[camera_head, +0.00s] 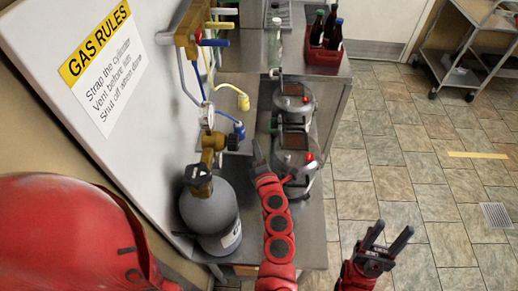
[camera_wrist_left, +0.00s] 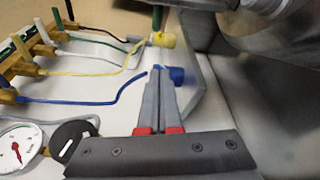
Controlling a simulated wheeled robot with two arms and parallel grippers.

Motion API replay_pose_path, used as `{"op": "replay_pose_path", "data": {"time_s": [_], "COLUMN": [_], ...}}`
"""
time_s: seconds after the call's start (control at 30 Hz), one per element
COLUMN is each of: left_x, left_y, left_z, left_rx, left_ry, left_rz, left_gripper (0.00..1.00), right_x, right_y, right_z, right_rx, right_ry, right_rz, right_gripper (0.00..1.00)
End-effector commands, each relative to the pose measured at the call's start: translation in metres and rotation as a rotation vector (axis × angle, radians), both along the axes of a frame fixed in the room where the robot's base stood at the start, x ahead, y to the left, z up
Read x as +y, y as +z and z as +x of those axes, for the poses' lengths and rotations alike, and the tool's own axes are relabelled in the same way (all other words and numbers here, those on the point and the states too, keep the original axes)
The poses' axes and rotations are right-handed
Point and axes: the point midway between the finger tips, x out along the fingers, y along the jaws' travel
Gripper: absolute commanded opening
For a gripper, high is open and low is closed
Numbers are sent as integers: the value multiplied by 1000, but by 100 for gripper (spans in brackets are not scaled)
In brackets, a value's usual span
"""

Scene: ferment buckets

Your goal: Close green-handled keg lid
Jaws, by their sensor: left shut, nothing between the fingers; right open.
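Two steel kegs stand one behind the other on the steel bench in the head view: a near keg (camera_head: 296,158) and a far keg (camera_head: 293,100). A small green part (camera_head: 273,122) shows at the left between them; I cannot tell for sure which keg it belongs to. Whether either lid is closed is too small to tell. My left gripper (camera_head: 257,148) is shut and empty, just left of the near keg. In the left wrist view its fingers (camera_wrist_left: 158,98) are together, with blurred keg metal (camera_wrist_left: 275,40) at upper right. My right gripper (camera_head: 385,238) is open and empty over the floor.
A grey gas cylinder (camera_head: 211,212) stands left of my left arm. Wall hoses end in a yellow connector (camera_head: 243,101) and a blue connector (camera_wrist_left: 176,75), close behind my left fingertips in the wrist view. A red bottle crate (camera_head: 323,54) is at the bench's back.

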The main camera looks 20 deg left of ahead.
Motion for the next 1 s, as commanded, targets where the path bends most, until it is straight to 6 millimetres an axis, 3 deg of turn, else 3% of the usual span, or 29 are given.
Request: {"op": "replay_pose_path", "data": {"time_s": [0.27, 0.5, 1.0], "left_x": [33, 1, -5], "left_y": [-1, 7, 6], "left_z": [48, 56, 56], "left_rx": [2, 1, 1], "left_ry": [3, 0, 3], "left_rz": [3, 0, 1], "left_gripper": [0, 0, 0], "right_x": [0, 0, 0], "right_y": [23, 38, 39], "right_z": [0, 0, 0], "right_rx": [0, 0, 0], "right_ry": [0, 0, 0], "right_rz": [0, 0, 0], "right_gripper": [50, 50, 50]}}
